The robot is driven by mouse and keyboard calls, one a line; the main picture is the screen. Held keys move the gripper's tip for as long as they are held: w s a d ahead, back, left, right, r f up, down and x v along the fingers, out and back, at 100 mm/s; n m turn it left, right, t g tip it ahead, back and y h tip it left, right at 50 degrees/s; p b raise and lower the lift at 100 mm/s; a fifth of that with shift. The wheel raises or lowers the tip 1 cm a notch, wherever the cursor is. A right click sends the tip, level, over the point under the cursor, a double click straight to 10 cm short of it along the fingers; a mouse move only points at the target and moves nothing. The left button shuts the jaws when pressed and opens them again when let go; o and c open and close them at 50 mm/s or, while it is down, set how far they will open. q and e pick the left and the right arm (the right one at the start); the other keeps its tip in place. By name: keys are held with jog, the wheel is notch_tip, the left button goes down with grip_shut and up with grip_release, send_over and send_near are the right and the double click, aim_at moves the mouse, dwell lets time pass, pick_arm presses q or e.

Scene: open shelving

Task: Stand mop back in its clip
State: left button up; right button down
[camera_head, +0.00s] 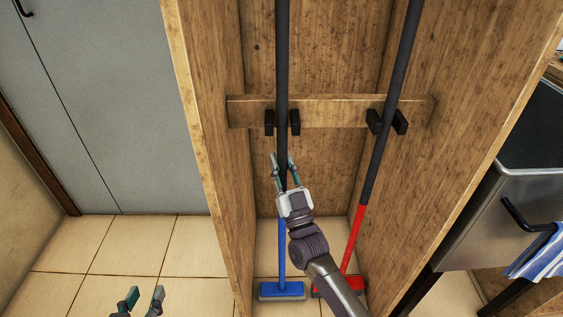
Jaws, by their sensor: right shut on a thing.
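The blue mop (282,250) stands almost upright in the wooden shelf bay, its blue head on the floor. Its dark handle passes between the two black prongs of the left clip (269,122); I cannot tell how deep it sits. My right gripper (284,172) is shut on this handle just below the clip, and my wrist hides part of the pole. A red mop (355,238) leans with its handle top to the right, at the right clip (401,121); its head is partly behind my arm. My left gripper (141,301) is open and empty at the lower left.
A wooden crossbar (335,112) carries both clips. Side panels (205,140) bound the narrow bay. A grey door (105,110) stands left, above clear tiled floor (165,245). A steel appliance (500,215) with a striped towel (540,255) is at right.

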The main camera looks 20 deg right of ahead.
jog(key=c, duration=0.9)
grip_release()
jog(key=shift+s+f, duration=0.4)
jog(key=shift+s, duration=0.05)
jog(key=v, duration=1.1)
jog(key=shift+r, duration=0.1)
